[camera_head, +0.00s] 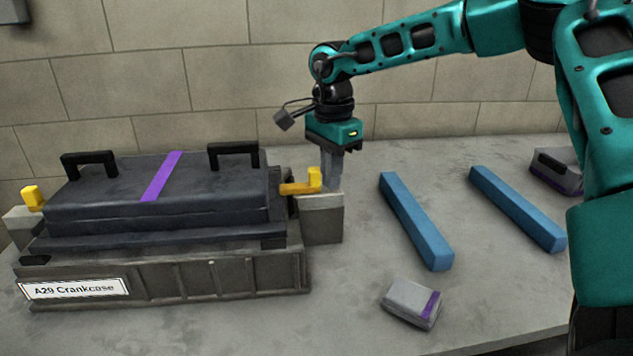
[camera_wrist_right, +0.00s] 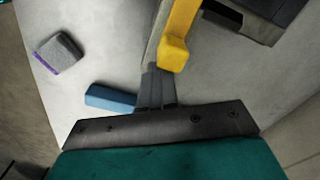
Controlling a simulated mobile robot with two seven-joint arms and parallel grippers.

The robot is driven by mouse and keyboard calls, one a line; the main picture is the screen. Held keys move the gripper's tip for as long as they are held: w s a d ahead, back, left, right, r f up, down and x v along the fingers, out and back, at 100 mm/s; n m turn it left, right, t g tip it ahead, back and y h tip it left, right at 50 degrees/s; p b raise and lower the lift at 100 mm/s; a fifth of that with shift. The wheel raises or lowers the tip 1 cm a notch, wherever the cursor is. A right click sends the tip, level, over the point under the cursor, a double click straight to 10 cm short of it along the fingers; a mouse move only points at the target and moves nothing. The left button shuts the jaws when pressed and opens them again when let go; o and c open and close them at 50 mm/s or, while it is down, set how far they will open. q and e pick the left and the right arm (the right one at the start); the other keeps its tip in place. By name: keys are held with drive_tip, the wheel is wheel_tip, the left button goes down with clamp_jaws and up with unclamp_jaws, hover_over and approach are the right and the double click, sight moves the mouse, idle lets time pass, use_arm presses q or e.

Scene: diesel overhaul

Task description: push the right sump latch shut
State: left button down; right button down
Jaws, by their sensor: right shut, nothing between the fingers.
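The right sump latch (camera_head: 298,187) is a yellow arm with an upright tab, on the grey block (camera_head: 322,222) at the right end of the crankcase (camera_head: 215,276). Its arm points left, toward the end of the dark sump (camera_head: 120,190). My right gripper (camera_head: 332,182) is shut and empty, pointing down just right of the tab. In the right wrist view the shut fingers (camera_wrist_right: 155,88) are close beside the yellow latch (camera_wrist_right: 174,50); I cannot tell whether they touch. My left gripper is not in view.
A second yellow latch (camera_head: 33,197) is at the crankcase's left end. Black handles (camera_head: 233,150) stand on the sump. Two blue bars (camera_head: 415,220) (camera_head: 515,207), a grey block with a purple stripe (camera_head: 410,302) and a dark-topped box (camera_head: 555,172) lie on the bench to the right.

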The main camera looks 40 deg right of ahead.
drive_tip(key=shift+w+a, duration=0.2)
drive_tip(key=shift+a, duration=0.15)
drive_tip(key=shift+s+d, duration=0.2)
drive_tip(key=shift+d, duration=0.15)
wheel_tip(320, 180, up, 8)
drive_tip(key=p, duration=0.5)
idle(0.4)
